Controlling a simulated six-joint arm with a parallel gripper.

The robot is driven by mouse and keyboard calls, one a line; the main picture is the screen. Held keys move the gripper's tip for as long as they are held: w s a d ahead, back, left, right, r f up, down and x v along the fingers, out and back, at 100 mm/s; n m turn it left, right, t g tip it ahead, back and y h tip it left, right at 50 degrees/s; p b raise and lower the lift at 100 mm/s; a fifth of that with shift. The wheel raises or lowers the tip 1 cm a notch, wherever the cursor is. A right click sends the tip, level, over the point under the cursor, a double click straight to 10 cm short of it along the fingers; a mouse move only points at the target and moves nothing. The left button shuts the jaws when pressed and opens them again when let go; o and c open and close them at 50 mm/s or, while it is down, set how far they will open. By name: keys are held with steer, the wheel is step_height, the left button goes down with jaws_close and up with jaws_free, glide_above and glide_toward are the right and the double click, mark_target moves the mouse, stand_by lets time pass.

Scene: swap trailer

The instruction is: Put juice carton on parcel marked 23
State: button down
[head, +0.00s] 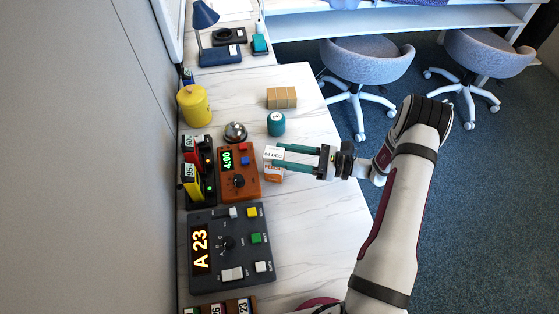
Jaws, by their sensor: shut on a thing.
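My gripper (283,156) reaches in from the right with its teal fingers shut on a small carton (273,174), likely the juice carton. The carton has a white face reading "04 DEC" and an orange lower part. The fingers hide part of it, and I cannot tell if it touches the table. A brown parcel-like box (281,98) sits farther back; no number is readable on it. A tag marked 23 (243,307) shows at the bottom edge in a cut-off brown rack, and I cannot tell what it belongs to.
A dark panel (229,280) displays "A 23". An orange device (239,188) showing 4:00 is just left of the carton. A bell (235,132), teal jar (276,124) and yellow canister (194,105) stand behind. Table space right of the panel is clear.

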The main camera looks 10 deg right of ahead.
steer(key=s+d+r, duration=0.6)
steer(key=d+r, duration=0.4)
steer(key=r, duration=0.1)
steer(key=w+d+r+m+t+h, duration=0.2)
steer(key=w+m+t+h, duration=0.25)
steer(key=w, duration=0.75)
steer(key=w+d+r+m+t+h, duration=0.3)
steer(key=w+m+t+h, duration=0.15)
steer(key=w, duration=0.85)
steer(key=w+a+f, duration=0.7)
steer(key=a+f, duration=0.2)
steer(key=f, duration=0.2)
steer(key=shift+f+t+h, duration=0.15)
steer(key=shift+t+h, duration=0.25)
steer(key=shift+f, duration=0.15)
